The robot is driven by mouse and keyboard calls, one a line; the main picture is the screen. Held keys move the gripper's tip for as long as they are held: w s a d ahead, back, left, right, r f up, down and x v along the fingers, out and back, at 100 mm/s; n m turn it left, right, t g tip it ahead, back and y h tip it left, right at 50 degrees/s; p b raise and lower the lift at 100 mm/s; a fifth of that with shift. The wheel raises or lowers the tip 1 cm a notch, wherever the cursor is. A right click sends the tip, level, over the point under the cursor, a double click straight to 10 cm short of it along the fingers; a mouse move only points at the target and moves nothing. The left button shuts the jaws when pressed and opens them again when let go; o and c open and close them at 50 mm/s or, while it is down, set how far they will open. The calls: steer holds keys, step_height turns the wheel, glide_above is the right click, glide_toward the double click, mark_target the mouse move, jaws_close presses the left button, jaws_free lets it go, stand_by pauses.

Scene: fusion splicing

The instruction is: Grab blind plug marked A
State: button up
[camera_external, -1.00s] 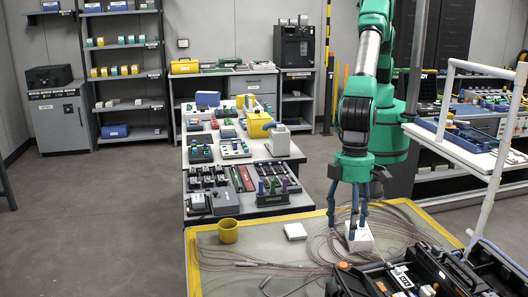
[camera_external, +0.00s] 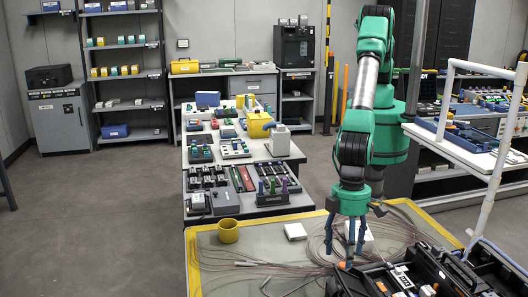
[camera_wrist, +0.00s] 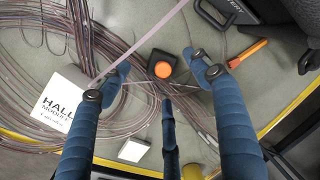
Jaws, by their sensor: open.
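A small dark block with a round orange top (camera_wrist: 163,68) lies on the mat in the wrist view, between my fingertips and slightly beyond them. It may be the blind plug; no letter A is readable on it. My gripper (camera_wrist: 160,80) has blue fingers spread apart with nothing held between them. In the external view my gripper (camera_external: 347,250) points down, low over the cable coils near the front right of the table. The fingers hide part of what lies beneath them there.
A white box with lettering (camera_wrist: 65,105) lies left of my fingers among coiled cables (camera_wrist: 125,30). An orange-handled tool (camera_wrist: 247,53) lies to the right. An open black case (camera_external: 480,270) fills the front right. A yellow mug (camera_external: 228,232) and white tile (camera_external: 295,231) stand farther left.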

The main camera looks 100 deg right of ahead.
mark_target(343, 263)
stand_by(0.4)
steer(key=shift+w+a+f, duration=0.1)
steer(key=shift+a+f, duration=0.05)
steer(key=shift+f, duration=1.15)
steer(key=shift+w+a+f, duration=0.1)
steer(key=shift+f, duration=1.15)
steer(key=c, duration=1.3)
